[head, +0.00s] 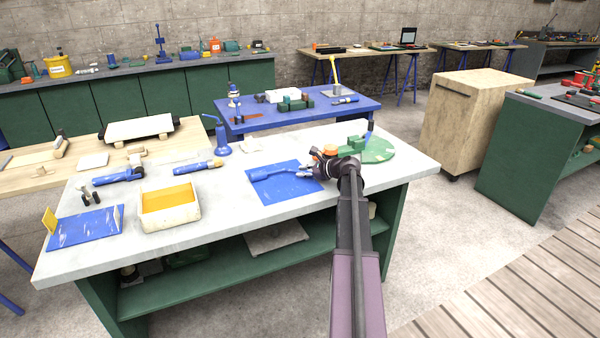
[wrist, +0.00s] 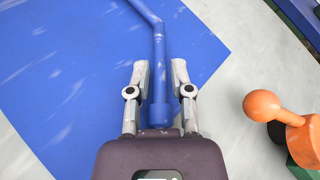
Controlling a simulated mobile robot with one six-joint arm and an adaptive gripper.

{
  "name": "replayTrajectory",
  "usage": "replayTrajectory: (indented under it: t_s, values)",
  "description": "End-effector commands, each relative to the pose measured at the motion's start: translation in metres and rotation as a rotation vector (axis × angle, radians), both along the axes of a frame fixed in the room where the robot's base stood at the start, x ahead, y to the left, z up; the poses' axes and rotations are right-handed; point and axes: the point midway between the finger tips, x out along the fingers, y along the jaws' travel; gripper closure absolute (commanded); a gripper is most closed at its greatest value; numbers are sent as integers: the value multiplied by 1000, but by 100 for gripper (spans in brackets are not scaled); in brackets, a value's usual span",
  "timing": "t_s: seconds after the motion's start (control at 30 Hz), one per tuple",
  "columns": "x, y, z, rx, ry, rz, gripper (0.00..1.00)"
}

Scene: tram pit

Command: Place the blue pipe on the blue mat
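The blue pipe (head: 270,173) lies over the blue mat (head: 304,191) on the grey-topped bench, bent near its far end. In the wrist view the pipe (wrist: 158,62) runs between the two fingers of my gripper (wrist: 160,78), with mat (wrist: 60,80) visible around it. The fingers stand on both sides of the pipe with narrow gaps, so my gripper looks open around it. In the head view my gripper (head: 309,174) is low over the mat's right side. The pipe's near end is partly hidden by the gripper body.
An orange knobbed object (wrist: 272,108) stands close to the right of my gripper. A green round mat (head: 380,150) with green blocks lies to the right.

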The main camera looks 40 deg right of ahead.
Motion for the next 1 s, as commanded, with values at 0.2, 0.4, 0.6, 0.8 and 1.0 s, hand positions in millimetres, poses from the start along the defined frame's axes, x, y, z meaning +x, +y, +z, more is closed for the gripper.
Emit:
replayTrajectory:
  t_s: [0.2,0.4,0.6,0.8,1.0]
  values:
    - [-22,-9,12,0,0,-2,72]
    - [-50,-21,23,0,0,-3,72]
    - [-76,-32,34,1,0,-1,72]
    - [-92,-40,39,1,0,-1,72]
    - [-96,-41,40,0,-1,0,72]
